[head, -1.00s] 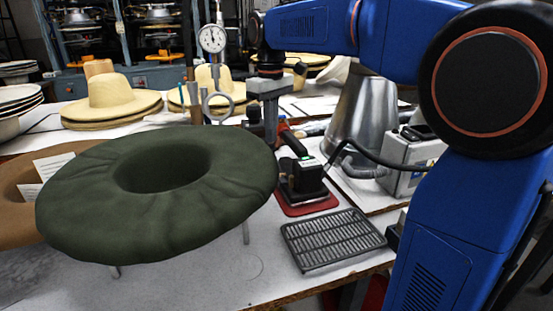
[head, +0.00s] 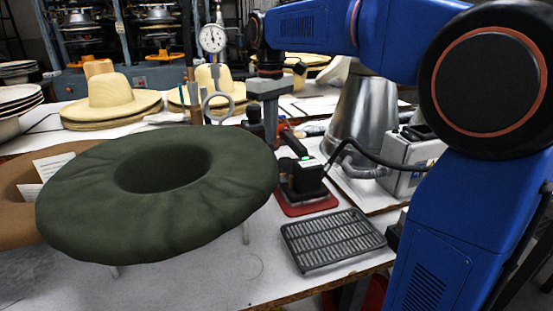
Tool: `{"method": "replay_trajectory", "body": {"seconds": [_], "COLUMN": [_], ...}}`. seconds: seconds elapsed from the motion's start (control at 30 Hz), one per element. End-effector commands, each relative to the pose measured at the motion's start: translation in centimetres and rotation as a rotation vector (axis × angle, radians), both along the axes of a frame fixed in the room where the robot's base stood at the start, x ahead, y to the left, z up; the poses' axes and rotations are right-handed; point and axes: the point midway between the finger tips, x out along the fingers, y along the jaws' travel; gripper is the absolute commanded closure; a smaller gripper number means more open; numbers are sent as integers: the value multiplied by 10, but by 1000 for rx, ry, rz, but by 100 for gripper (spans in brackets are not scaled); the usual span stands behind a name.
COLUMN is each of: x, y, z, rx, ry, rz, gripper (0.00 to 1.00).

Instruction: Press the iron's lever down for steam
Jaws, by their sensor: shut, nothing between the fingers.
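The iron (head: 303,178) sits upright on a red pad (head: 308,205) at the middle of the bench. It has a dark body, a black handle with orange-red parts, and a dark cord running to the right. I cannot make out its lever at this size. My gripper (head: 270,138) points down, just left of and behind the iron's handle in the picture. Its fingers are shut and empty. Their tips are close to the handle and partly hidden, so I cannot tell whether they touch it.
A green hat form (head: 240,165) on a stand fills the left foreground. A slotted metal tray (head: 333,240) lies at the front edge. A metal cone (head: 363,120) and a grey steam box (head: 408,165) stand to the right. Straw hats (head: 110,97) and a dial gauge (head: 212,38) are behind.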

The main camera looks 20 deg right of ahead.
Motion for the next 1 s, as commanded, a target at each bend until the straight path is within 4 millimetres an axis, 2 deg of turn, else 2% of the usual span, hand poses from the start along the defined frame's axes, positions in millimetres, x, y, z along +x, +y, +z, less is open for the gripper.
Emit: {"method": "replay_trajectory", "body": {"seconds": [1.0], "x": [0], "y": [0], "z": [-10], "rx": [0], "ry": [0], "rz": [0], "gripper": [100]}}
